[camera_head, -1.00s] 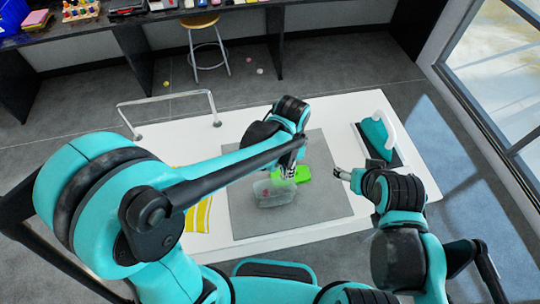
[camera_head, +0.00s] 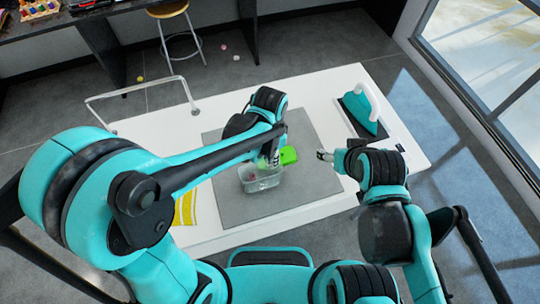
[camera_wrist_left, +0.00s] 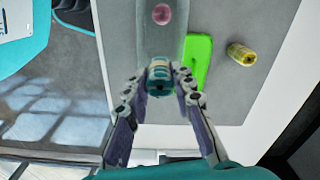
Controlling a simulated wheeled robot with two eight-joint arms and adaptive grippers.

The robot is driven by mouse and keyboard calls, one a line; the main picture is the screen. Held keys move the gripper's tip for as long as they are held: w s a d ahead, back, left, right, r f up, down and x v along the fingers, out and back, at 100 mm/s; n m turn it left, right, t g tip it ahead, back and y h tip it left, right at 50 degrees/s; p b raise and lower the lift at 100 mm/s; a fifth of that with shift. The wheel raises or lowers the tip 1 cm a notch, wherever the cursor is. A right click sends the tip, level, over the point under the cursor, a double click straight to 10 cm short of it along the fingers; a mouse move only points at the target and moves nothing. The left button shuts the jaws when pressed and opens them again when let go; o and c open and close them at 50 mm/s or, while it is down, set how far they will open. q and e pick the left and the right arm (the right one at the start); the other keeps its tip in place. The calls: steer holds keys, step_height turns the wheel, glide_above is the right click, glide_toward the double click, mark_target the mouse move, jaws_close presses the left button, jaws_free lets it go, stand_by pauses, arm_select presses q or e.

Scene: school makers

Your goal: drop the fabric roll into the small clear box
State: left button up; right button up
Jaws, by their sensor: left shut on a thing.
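My left gripper (camera_wrist_left: 159,80) is shut on a small teal and cream fabric roll (camera_wrist_left: 158,73), held between its fingertips. In the head view the left gripper (camera_head: 272,158) is over the far part of the small clear box (camera_head: 266,183), and the roll is mostly hidden there by the fingers. The clear box stands on the grey mat. A pink roll (camera_wrist_left: 161,14) lies in it. In the wrist view the held roll overlaps the near end of the box. My right gripper (camera_head: 324,155) is to the right, apart from the box; its jaw opening is too small to judge.
A bright green flat piece (camera_head: 289,156) lies right beside the box, and a yellow roll (camera_wrist_left: 240,53) lies beyond it. A yellow striped cloth (camera_head: 187,208) is at the left, a teal iron-like object (camera_head: 360,115) at the far right. The front of the grey mat (camera_head: 290,200) is clear.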

arm_select(q)
steer(key=o, duration=1)
steer(key=shift+c, duration=0.2)
step_height(320, 180, up, 12)
steer(key=s+a+f+n+t+b, duration=0.2)
steer(key=a+f+n+b, duration=0.3)
steer(key=a, duration=0.4)
steer(key=s+a+f+n+t+b, duration=0.3)
steer(key=a+f+n+t+b, duration=0.2)
steer(key=a, duration=0.4)
steer(key=shift+f+n, duration=0.6)
steer(key=shift+n, duration=0.1)
